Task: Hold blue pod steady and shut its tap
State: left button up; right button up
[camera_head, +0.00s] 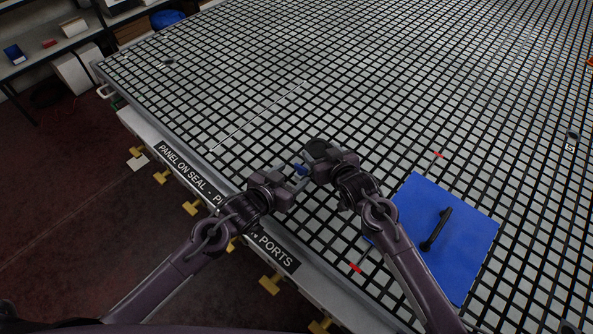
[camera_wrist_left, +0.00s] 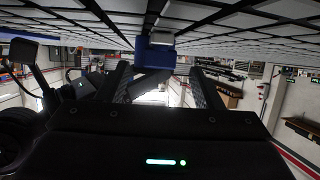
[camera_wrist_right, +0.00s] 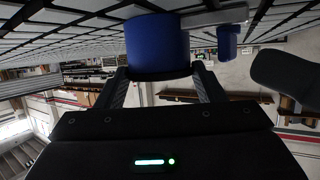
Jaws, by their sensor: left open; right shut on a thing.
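The blue pod (camera_head: 301,169) shows in the head view as a small blue patch between my two grippers, mostly hidden by them. In the right wrist view the pod's round blue body (camera_wrist_right: 157,47) is between the fingers of my right gripper (camera_head: 307,172), which is shut on it. A grey bar runs right from it to a smaller blue piece (camera_wrist_right: 228,40), which looks like the tap. My left gripper (camera_head: 296,178) is open close by. In the left wrist view a blue piece (camera_wrist_left: 155,56) with a grey top is at its fingertips; I cannot tell whether they touch.
The black-and-grey grid table (camera_head: 400,80) spreads out beyond the grippers, mostly clear. A blue mat (camera_head: 470,245) with a black bar-shaped tool (camera_head: 436,230) lies at right. Yellow fittings (camera_head: 191,208) stick out along the table's near left edge.

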aim_at(300, 169)
pick_arm(q)
jog(key=shift+x, duration=1.6)
